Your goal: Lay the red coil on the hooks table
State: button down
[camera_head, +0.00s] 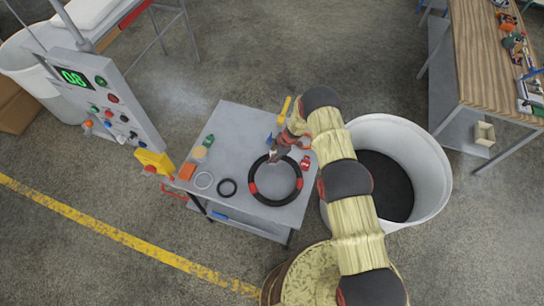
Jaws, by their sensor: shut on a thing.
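A large black ring-shaped coil with red bands (257,197) is over the right front part of the small grey table (237,122). It looks flat, at or very near the tabletop; I cannot tell whether it touches. No other large coil shows, so this looks like the red coil. My gripper (274,158) points down at the coil's far edge and is shut on it. My arm comes in from the lower right, and the fingertips are small and partly hidden.
A small grey ring (204,180), a black ring (228,187), an orange block (187,171), a green item (208,140) and a red item (305,162) lie on the table. A control panel (95,95) stands left, a white bin (431,180) right, a wooden workbench (485,60) far right.

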jog(key=shift+w+f+g+b, duration=0.2)
jog(key=shift+f+g+b, duration=0.15)
jog(key=shift+f+b, duration=0.7)
jog(key=shift+w+f+g+b, duration=0.15)
jog(key=shift+f+g+b, duration=0.35)
jog(key=shift+b, duration=0.9)
jog(key=shift+s+f+b, duration=0.1)
jog(key=shift+f+b, duration=0.15)
jog(key=shift+b, duration=0.15)
jog(key=shift+s+d+f, duration=0.15)
jog(key=shift+s+f, duration=0.05)
jog(key=shift+f, duration=0.05)
jog(key=c, duration=1.9)
grip_release()
jog(key=o, duration=0.5)
jog(key=shift+f, duration=0.25)
jog(key=shift+r, duration=0.1)
